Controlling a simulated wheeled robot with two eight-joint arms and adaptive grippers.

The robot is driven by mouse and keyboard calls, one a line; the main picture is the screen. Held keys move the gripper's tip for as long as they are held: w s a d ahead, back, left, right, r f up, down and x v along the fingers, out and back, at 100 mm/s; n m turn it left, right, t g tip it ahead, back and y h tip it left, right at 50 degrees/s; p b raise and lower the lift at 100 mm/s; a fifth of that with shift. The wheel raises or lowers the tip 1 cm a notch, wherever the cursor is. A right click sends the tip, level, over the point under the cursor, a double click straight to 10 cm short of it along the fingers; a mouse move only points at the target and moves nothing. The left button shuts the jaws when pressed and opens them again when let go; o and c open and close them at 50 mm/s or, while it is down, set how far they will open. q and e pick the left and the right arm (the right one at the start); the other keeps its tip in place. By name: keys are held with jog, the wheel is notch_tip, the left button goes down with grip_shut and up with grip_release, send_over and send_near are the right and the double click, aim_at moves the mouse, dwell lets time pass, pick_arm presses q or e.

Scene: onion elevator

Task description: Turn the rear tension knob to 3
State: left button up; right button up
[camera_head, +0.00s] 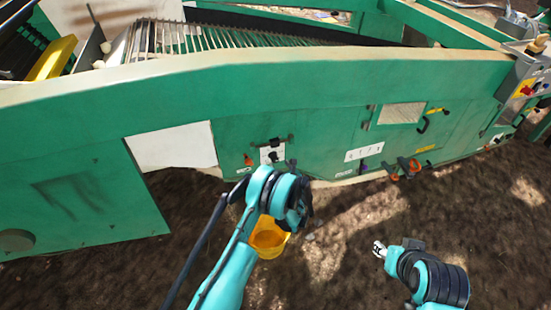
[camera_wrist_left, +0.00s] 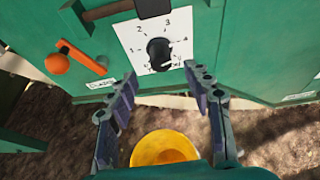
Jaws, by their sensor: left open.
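A black knob (camera_wrist_left: 158,52) sits on a white dial plate (camera_wrist_left: 143,34) with printed numbers, 2 and 3 along the top and 4 at the right. The wrist view does not clearly show where the knob points. The dial plate also shows on the green machine side in the head view (camera_head: 265,152). My left gripper (camera_wrist_left: 160,78) is open and empty, its fingers spread below and to either side of the knob, apart from it. In the head view, my left gripper (camera_head: 297,182) is just below the dial. My right gripper (camera_head: 380,248) is low over the soil; its fingers are unclear.
An orange lever (camera_wrist_left: 82,56) is left of the dial, and a dark handle (camera_wrist_left: 110,10) is above it. A yellow-orange round part (camera_wrist_left: 165,148) lies below. Orange clamps (camera_head: 404,168) and a control box (camera_head: 528,85) are farther right. Open soil lies in front.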

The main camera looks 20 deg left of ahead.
aim_at(276, 160)
pick_arm(q)
jog(key=b+x, duration=0.2)
jog(key=x, duration=0.3)
jog(key=shift+w+a+f, duration=0.15)
jog(key=shift+w+f, duration=0.1)
jog(key=shift+f, duration=0.05)
jog(key=shift+w+a+f, duration=0.15)
jog(key=shift+w+a, duration=0.2)
jog(key=shift+w, duration=0.2)
jog(key=c, duration=1.2)
